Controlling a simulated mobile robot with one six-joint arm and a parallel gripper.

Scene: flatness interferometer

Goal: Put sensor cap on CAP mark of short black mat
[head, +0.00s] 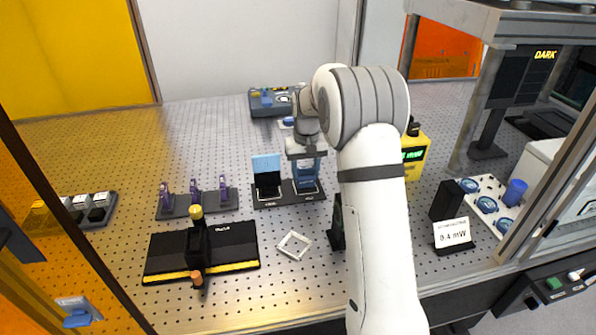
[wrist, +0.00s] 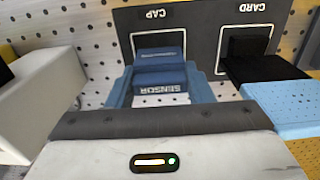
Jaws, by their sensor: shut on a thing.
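The short black mat (head: 288,199) lies on the perforated table in the head view. In the wrist view, the mat (wrist: 205,40) shows a white CAP outline beside a CARD outline. My gripper (head: 306,178) is over the mat's right part, pointing down. In the wrist view its blue fingers (wrist: 161,82) are shut on the blue sensor cap (wrist: 158,78), which is marked SENSOR. The cap covers part of the CAP outline. I cannot tell whether its underside touches the mat.
A black holder with a light-blue card (head: 266,163) stands on the CARD side, close to my gripper. A purple-clip rack (head: 198,207) is to the left. A white square frame (head: 294,245) lies in front. A yellow meter (head: 415,153) stands behind my arm.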

